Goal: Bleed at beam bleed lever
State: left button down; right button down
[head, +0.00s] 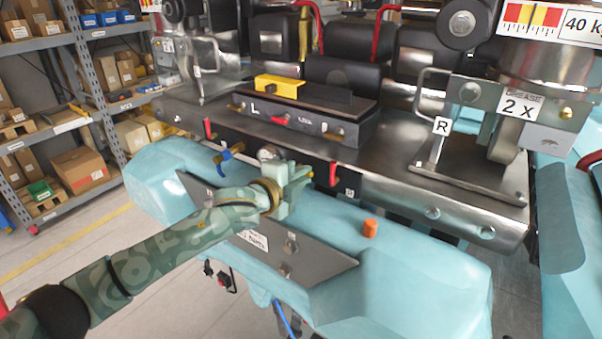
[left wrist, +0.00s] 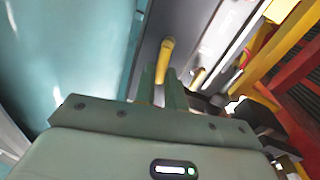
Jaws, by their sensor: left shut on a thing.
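My left gripper (head: 299,176) is at the front face of the dark metal beam (head: 385,190), just right of a round gauge (head: 266,153). In the left wrist view its two green fingers (left wrist: 162,84) are close together on a yellow lever (left wrist: 166,50), which I take for the beam bleed lever. The lever's upper part sticks out beyond the fingertips; its lower part is hidden between them. In the head view the gripper hides this lever. My right gripper is not in view.
A red lever (head: 333,174) stands close to the right of the gripper, another red one (head: 208,128) further left. A blue lever (head: 226,156) is left of the gauge. The teal body (head: 420,265) with an orange knob (head: 370,228) lies in front. Shelves (head: 85,70) stand far left.

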pick_arm(q)
jog(key=shift+f, duration=0.1)
dwell(0.3)
jog(key=c, duration=1.5)
grip_release()
jog(key=shift+o, duration=0.2)
jog(key=shift+s, duration=0.1)
jog(key=b+v, duration=0.2)
jog(key=v, duration=1.4)
